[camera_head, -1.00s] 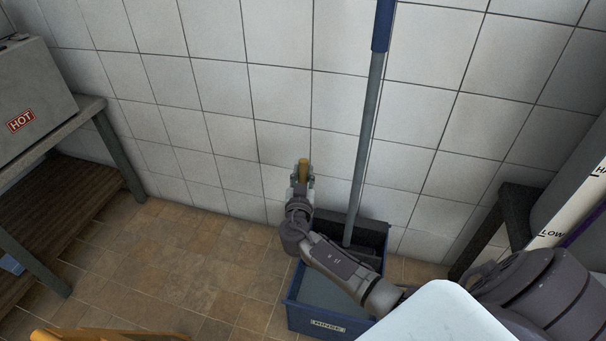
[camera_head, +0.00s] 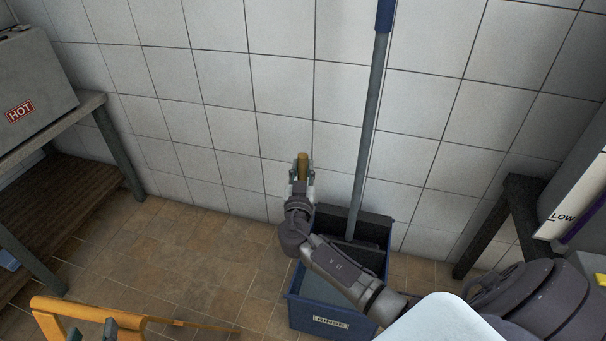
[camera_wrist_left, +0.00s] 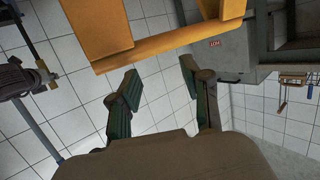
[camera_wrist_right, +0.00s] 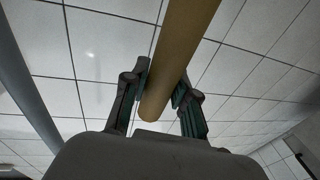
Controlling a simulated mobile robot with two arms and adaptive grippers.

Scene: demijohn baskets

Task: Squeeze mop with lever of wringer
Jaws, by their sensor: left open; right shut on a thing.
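The mop, a grey pole with a blue grip (camera_head: 372,110), stands slightly tilted in the blue bucket (camera_head: 331,321) labelled RINSE. Its head is hidden inside the dark wringer (camera_head: 372,226). The wringer's lever ends in a yellow-brown handle (camera_head: 302,163). My right gripper (camera_head: 303,172) is shut on this handle, which passes between its fingers in the right wrist view (camera_wrist_right: 172,65). My right arm covers part of the bucket. My left gripper (camera_head: 108,327) is open and empty at the bottom left, beside an orange frame; its spread fingers show in the left wrist view (camera_wrist_left: 158,85).
The orange frame (camera_head: 60,305) stands on the tiled floor. A metal table (camera_head: 92,104) bears a grey box marked HOT (camera_head: 35,85) at left. A dark stand (camera_head: 520,190) and a container marked LOW (camera_head: 570,212) are at right. The tiled wall is close behind the bucket.

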